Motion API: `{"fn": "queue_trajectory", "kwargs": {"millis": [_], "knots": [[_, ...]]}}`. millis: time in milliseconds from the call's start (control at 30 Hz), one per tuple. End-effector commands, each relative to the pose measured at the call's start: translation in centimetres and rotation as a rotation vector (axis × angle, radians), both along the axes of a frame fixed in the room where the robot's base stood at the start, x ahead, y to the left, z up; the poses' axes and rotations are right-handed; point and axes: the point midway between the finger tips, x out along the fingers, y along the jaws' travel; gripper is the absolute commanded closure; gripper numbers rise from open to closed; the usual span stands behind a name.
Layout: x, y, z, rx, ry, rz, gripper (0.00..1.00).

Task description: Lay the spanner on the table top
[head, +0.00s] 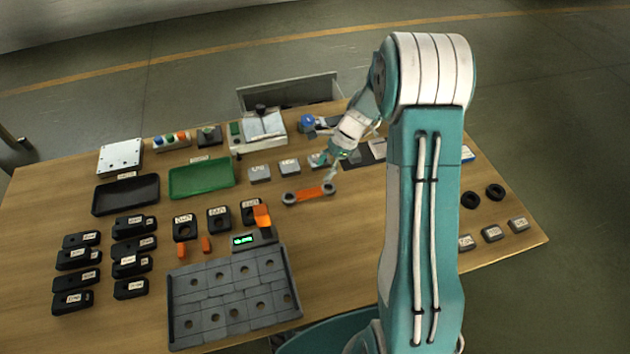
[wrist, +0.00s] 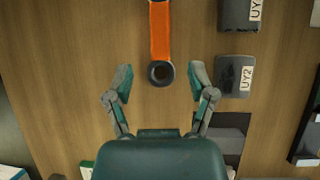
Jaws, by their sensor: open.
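The spanner (head: 310,194) has an orange handle and dark ring ends. It lies flat on the wooden table top (head: 340,235), right of the middle of the table. In the wrist view its orange handle (wrist: 160,32) runs up from a dark ring end that sits between my fingertips. My gripper (head: 331,173) is open, at the spanner's right end in the head view. In the wrist view the fingers of my gripper (wrist: 161,78) stand apart on both sides of the ring, with wood showing between. The spanner's far end is cut off there.
Grey labelled blocks (head: 260,173) stand just behind the spanner; one labelled UY2 (wrist: 235,76) is close to my right finger. A green tray (head: 202,178) and a black tray (head: 126,195) lie left. A grey plate with holes (head: 232,300) is in front. Bare wood lies in front of the spanner.

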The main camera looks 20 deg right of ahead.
Motion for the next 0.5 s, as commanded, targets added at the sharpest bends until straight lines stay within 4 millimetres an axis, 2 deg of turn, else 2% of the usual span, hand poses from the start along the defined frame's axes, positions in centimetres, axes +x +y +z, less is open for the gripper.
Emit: {"fn": "queue_trajectory", "kwargs": {"millis": [100,300,367,500], "knots": [[0.2,-1.1,1.9,-0.001,-0.002,-0.001,0.29],[0.3,-2.0,3.5,-0.001,-0.001,0.000,0.29],[0.2,-2.0,4.0,-0.005,-0.008,0.010,0.29],[-0.7,-1.3,6.7,-0.042,-0.076,0.095,0.29]]}}
